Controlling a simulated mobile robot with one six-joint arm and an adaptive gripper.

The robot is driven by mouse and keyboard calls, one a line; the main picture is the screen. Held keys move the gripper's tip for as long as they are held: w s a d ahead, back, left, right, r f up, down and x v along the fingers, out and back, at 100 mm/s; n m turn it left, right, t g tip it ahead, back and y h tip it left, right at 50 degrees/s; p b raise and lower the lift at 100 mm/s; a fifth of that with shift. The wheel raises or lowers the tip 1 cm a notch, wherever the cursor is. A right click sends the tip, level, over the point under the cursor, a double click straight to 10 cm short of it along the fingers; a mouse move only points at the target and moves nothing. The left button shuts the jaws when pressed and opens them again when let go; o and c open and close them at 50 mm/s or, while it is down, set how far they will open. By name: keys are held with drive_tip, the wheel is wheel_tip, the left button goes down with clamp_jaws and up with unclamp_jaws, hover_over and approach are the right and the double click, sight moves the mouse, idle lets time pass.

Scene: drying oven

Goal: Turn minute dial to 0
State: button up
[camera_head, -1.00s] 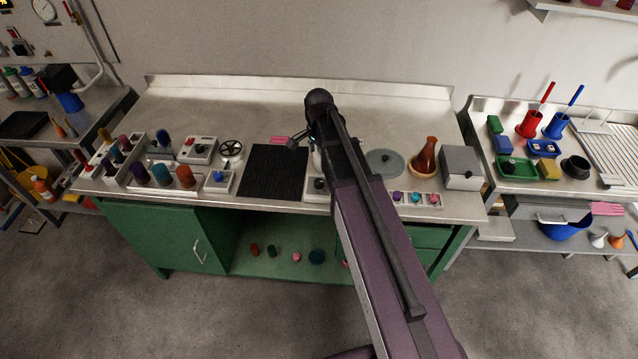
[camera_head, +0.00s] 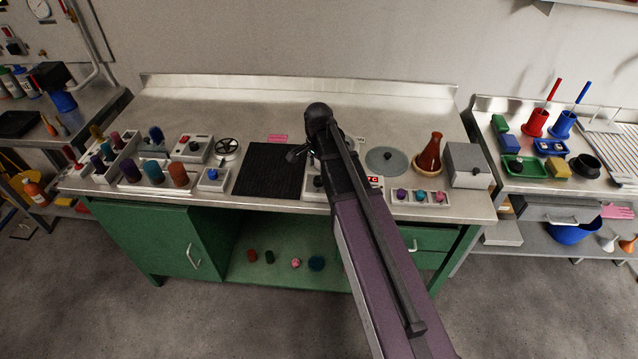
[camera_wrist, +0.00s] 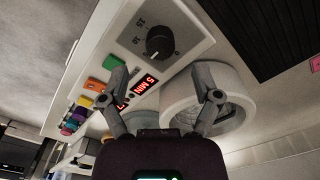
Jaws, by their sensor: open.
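The minute dial (camera_wrist: 158,43) is a round black knob on a pale panel in the wrist view. Numbers such as 15 and 10 lie along its left side. A red display (camera_wrist: 146,82) beside it reads 5 MIN. In the head view my gripper (camera_head: 300,154) hangs near the pale control box (camera_head: 313,192), partly hidden by my arm.
A white round ring-shaped part (camera_wrist: 200,103) lies beside the right finger. Coloured buttons (camera_wrist: 98,85) run along the panel's left. A black mat (camera_head: 270,172) lies left of the box. A grey disc (camera_head: 386,160) and a brown flask (camera_head: 430,155) stand to the right.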

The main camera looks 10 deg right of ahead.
sight(319, 179)
drive_tip(key=shift+f+b, duration=2.05)
drive_tip(key=shift+f, duration=0.35)
clamp_jaws()
